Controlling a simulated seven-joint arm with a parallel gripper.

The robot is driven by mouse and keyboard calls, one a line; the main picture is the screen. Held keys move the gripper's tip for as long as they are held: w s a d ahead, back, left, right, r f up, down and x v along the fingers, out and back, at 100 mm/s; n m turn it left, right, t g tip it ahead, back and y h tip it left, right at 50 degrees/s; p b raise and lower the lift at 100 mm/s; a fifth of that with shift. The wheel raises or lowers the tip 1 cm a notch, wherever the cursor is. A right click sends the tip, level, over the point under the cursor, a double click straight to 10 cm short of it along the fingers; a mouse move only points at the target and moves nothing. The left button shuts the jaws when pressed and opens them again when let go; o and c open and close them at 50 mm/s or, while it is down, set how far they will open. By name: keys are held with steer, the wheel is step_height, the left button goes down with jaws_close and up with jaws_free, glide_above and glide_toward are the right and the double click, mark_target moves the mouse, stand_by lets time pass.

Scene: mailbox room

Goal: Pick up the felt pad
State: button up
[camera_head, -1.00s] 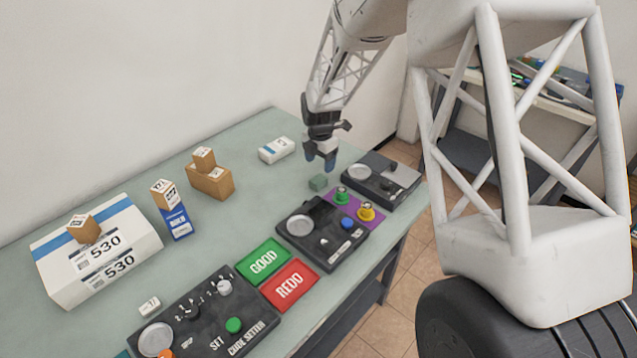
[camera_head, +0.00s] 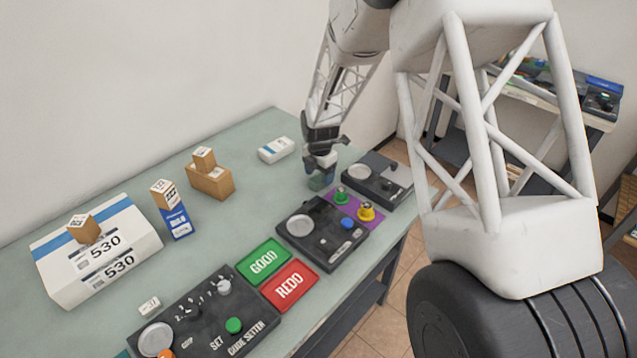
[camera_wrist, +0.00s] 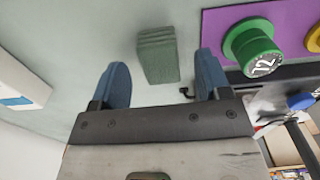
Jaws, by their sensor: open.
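The felt pad looks like a small grey-green block with ridged layers. In the wrist view the felt pad (camera_wrist: 157,54) lies on the table just beyond my fingertips, between their lines and nearer the right finger. My gripper (camera_wrist: 160,82) is open, its two blue fingers apart with nothing between them. In the head view my gripper (camera_head: 320,176) is low over the table at the back right, right at the pad, which is mostly hidden behind the fingers.
A purple plate with a green knob (camera_head: 341,195) and a yellow knob (camera_head: 366,211) is close to the right of my gripper. A dark device (camera_head: 378,179) stands behind it. A white box (camera_head: 276,150) lies to the left. The table (camera_head: 260,205) between is clear.

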steer(key=shift+f, duration=1.15)
steer(key=c, duration=1)
